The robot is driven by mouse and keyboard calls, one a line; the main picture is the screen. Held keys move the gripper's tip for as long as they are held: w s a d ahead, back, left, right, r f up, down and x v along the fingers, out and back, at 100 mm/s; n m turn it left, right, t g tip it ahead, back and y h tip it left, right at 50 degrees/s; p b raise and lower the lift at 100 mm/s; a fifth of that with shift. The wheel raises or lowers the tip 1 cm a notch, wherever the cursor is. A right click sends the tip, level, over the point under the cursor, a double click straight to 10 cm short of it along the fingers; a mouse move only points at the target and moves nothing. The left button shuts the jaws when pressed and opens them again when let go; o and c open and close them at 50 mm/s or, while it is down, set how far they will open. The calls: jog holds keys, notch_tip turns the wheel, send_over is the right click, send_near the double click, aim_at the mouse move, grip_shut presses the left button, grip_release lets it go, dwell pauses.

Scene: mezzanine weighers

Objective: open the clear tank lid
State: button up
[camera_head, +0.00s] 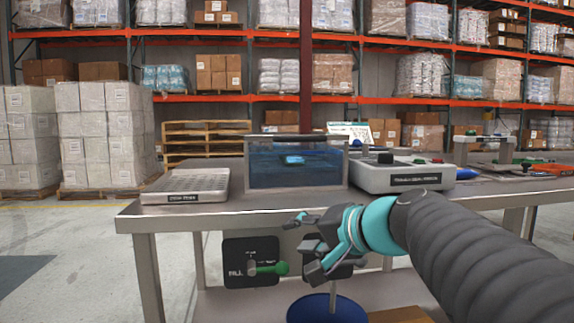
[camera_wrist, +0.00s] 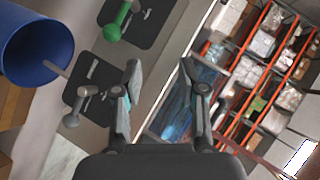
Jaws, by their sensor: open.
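The clear tank (camera_head: 265,172) stands on the metal table, a little left of the middle in the head view. It holds blue liquid with a small bright blue item in it. Its lid (camera_head: 290,137) shows as a dark-edged top and looks closed. My gripper (camera_head: 303,246) is open and empty in front of the table's front edge, below and in front of the tank. In the wrist view the open fingers (camera_wrist: 160,66) have nothing between them, and the bluish tank (camera_wrist: 178,112) shows partly behind the right finger.
A flat tray (camera_head: 186,188) lies left of the tank, a grey scale (camera_head: 405,177) right of it. Below the table edge are a green-handled lever (camera_head: 268,269) on a black plate and a blue bin (camera_head: 326,308). The wrist view shows a grey-handled lever (camera_wrist: 80,103) close to the left finger.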

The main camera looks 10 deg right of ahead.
jog(key=w+d+r+m+t+b, duration=0.2)
jog(key=w+d+r+m+t, duration=0.1)
jog(key=w+d+r, duration=0.15)
jog(key=m+t+b, duration=0.2)
jog(key=m+t, duration=0.1)
jog(key=t, duration=0.1)
send_near(303, 140)
jog(key=shift+y, duration=0.4)
jog(key=p+x, duration=0.1)
jog(key=x, duration=0.9)
jog(key=shift+w+p, duration=0.4)
jog(key=shift+w, duration=0.05)
grip_shut()
